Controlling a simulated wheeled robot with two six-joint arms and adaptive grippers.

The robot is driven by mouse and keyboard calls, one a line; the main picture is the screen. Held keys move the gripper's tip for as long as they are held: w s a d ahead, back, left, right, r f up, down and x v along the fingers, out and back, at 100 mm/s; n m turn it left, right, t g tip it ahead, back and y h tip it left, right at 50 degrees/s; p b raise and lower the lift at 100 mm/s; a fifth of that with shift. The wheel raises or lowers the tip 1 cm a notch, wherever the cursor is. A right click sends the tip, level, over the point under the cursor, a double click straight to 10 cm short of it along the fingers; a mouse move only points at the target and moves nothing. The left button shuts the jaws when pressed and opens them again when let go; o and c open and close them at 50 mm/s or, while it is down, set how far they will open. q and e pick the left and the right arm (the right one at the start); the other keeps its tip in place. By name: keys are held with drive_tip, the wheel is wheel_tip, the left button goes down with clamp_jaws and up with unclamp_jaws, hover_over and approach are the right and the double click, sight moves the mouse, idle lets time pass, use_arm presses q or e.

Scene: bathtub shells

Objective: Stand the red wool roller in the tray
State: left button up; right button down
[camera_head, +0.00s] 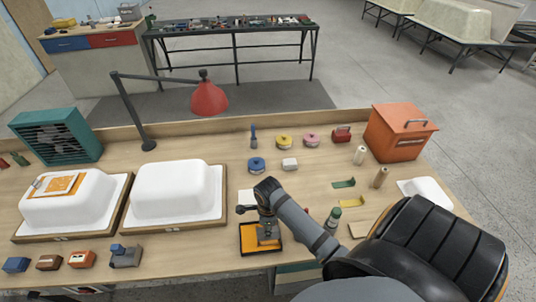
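A small black-rimmed tray (246,251) with an orange inside lies near the front edge of the bench. My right arm comes in from the lower right, and my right gripper (267,236) points down over the tray. The fingers are small and dark here, so I cannot tell whether they are open or hold anything. I cannot make out the red wool roller for certain. A small red bit (306,211) shows beside my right forearm, mostly hidden. My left gripper is not in view.
Two white tub shells (176,188) (85,193) stand on wooden bases at left. A red lamp (209,98) hangs at the back.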

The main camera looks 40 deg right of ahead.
drive_tip(key=c, duration=1.1)
unclamp_jaws()
drive_tip(key=shift+d+f, duration=0.1)
drive_tip(key=shift+d, duration=0.05)
drive_tip(key=shift+o, duration=0.2)
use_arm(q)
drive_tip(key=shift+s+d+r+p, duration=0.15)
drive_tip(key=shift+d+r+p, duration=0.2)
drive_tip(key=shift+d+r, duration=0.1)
use_arm(e)
wheel_tip(320, 180, up, 13)
drive_tip(key=shift+f, duration=0.2)
